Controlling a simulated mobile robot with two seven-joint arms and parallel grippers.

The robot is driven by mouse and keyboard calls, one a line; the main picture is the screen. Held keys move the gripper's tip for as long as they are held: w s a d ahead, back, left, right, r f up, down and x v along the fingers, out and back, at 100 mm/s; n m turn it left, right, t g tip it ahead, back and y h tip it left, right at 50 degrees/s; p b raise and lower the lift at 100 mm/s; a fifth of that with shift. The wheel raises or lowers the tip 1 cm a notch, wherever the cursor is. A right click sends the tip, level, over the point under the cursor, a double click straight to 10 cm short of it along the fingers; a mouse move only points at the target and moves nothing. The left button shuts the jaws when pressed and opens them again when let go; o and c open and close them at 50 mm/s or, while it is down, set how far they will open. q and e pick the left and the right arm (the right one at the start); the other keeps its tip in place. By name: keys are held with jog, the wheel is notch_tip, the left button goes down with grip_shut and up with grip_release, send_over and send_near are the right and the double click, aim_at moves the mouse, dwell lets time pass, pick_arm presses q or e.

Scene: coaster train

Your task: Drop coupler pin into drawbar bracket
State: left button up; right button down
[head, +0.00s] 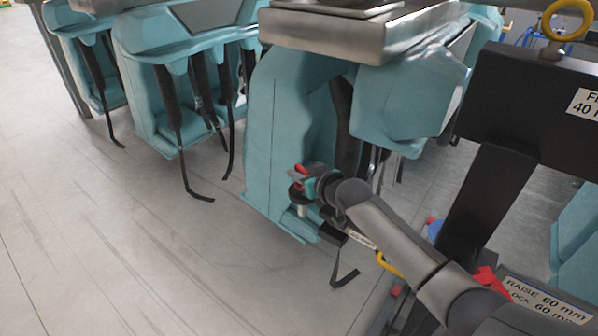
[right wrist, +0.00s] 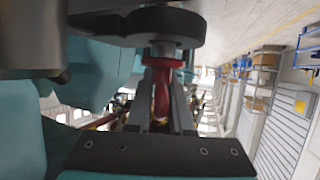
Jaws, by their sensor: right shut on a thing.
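My right gripper (head: 302,176) is shut on the coupler pin by its red grip (right wrist: 161,98). In the right wrist view a metal collar and a wide black disc (right wrist: 150,27) lie beyond the fingertips. In the head view the pin's silver shank (head: 303,210) points down, in front of the lower part of a teal seat. A dark bar (head: 331,232) sits just below and to the right of the shank. I cannot tell if it is the drawbar bracket, or whether the shank touches anything. My left gripper is out of view.
Teal seats with black straps (head: 170,105) hang from the train at the back left. A grey metal beam (head: 335,28) crosses above my gripper. A black labelled frame (head: 530,100) with a yellow ring (head: 567,18) stands at right. The grey floor at left is clear.

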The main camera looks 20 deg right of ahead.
dwell(0.3)
jog(key=c, duration=0.7)
grip_release()
jog(key=shift+f, duration=0.2)
jog(key=shift+s, duration=0.1)
jog(key=p+v, duration=0.1)
jog(key=v, duration=1.4)
jog(key=shift+d, duration=0.1)
